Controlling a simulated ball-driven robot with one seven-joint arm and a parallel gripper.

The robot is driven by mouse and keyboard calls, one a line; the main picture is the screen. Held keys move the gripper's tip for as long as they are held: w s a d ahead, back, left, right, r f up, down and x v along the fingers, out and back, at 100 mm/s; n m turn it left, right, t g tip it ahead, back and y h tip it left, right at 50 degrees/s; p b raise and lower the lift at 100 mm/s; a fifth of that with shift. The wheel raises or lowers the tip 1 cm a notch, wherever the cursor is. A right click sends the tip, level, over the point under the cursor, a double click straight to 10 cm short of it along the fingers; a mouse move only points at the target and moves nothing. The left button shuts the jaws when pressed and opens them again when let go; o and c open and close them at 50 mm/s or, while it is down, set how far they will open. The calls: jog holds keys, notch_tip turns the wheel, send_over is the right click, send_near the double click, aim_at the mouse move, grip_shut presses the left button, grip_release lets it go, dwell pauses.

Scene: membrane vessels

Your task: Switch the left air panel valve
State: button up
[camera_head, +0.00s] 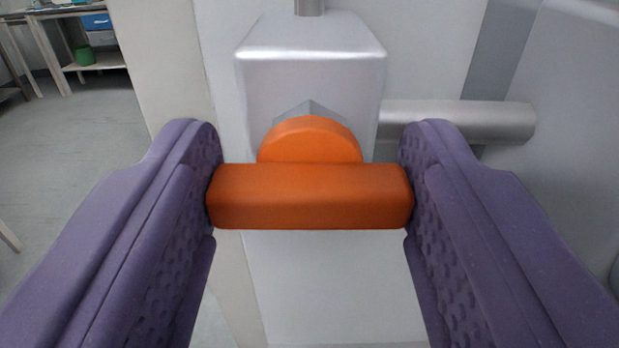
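The valve has an orange handle (311,197), a horizontal bar with a round orange hub behind its upper edge. It sits on the front of a grey metal valve body (310,60). My gripper (311,190) has two purple textured fingers, one at each end of the bar. Both inner finger faces appear to touch the bar's ends, so the gripper spans the bar lengthwise. The bar lies level. The lower part of the valve body is partly hidden behind the handle.
A metal pipe (455,121) runs right from the valve body, close behind the right finger. A thin vertical pipe (310,6) rises from its top. A large grey surface (560,130) stands at right. Open floor (75,150) and a table (95,62) with a green pot (85,55) lie far left.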

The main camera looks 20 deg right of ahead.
jog(key=shift+c, duration=0.4)
jog(key=shift+n, duration=0.4)
jog(key=n+p, duration=0.1)
jog(key=n, duration=0.1)
jog(key=n+p, duration=0.1)
jog(key=shift+a+n, duration=0.2)
jog(key=shift+n, duration=0.2)
jog(key=n+p, duration=0.2)
jog(key=n, duration=0.2)
jog(key=shift+n+p, duration=0.3)
jog(key=shift+p, duration=0.05)
jog(key=n+p, duration=0.2)
jog(key=n, duration=0.2)
jog(key=shift+f, duration=0.1)
jog(key=shift+f+n+p, duration=0.15)
jog(key=shift+n+p, duration=0.55)
jog(key=shift+n, duration=0.7)
